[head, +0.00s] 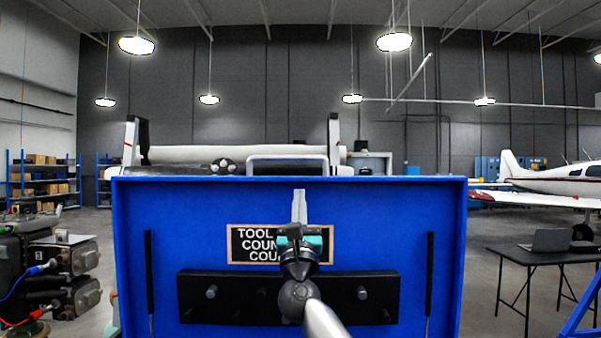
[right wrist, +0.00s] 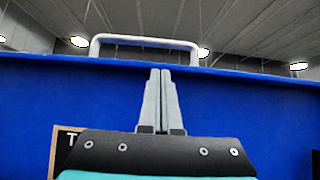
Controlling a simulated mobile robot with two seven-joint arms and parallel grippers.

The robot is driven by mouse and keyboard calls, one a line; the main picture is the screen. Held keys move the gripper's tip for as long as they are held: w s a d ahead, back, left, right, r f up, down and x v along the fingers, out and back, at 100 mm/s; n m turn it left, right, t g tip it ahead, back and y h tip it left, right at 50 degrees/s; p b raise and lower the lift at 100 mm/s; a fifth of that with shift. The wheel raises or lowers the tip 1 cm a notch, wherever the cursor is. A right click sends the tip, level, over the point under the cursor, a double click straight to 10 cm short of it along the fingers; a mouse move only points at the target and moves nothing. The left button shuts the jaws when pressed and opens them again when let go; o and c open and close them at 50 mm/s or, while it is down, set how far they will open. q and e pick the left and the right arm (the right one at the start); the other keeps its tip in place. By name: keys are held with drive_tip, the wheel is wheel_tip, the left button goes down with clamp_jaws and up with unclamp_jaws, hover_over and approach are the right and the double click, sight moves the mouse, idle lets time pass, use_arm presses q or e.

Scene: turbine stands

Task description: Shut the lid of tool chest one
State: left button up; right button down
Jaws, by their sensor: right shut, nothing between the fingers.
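The blue lid (head: 385,220) of the tool chest stands raised, its inner face filling the middle of the head view. It bears a black-and-white label (head: 255,245), partly hidden by my gripper, and a black strip with pegs (head: 375,285). A grey handle (head: 287,158) shows above its top edge. My right gripper (head: 299,192) is shut and empty, fingers pointing up in front of the lid's upper middle. In the right wrist view the closed fingertips (right wrist: 160,73) lie just below the lid's top edge (right wrist: 235,75), under the handle (right wrist: 145,40). I cannot tell whether they touch. The chest body is out of view.
Dark machinery with cables (head: 72,262) stands at the left. A black table (head: 545,256) with a laptop (head: 551,239) is at the right, with a white aircraft (head: 560,180) behind it. Dark slim struts (head: 430,285) run down both sides of the lid.

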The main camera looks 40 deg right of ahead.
sight(301, 186)
use_arm(q)
drive_tip(key=shift+s+a+r+p, duration=0.5)
drive_tip(key=shift+s+r+p, duration=0.15)
drive_tip(key=shift+r+p, duration=0.25)
use_arm(e)
drive_tip(key=x, duration=1)
drive_tip(key=shift+r, duration=0.15)
use_arm(q)
drive_tip(key=shift+s+f, duration=0.15)
drive_tip(key=shift+f, duration=0.05)
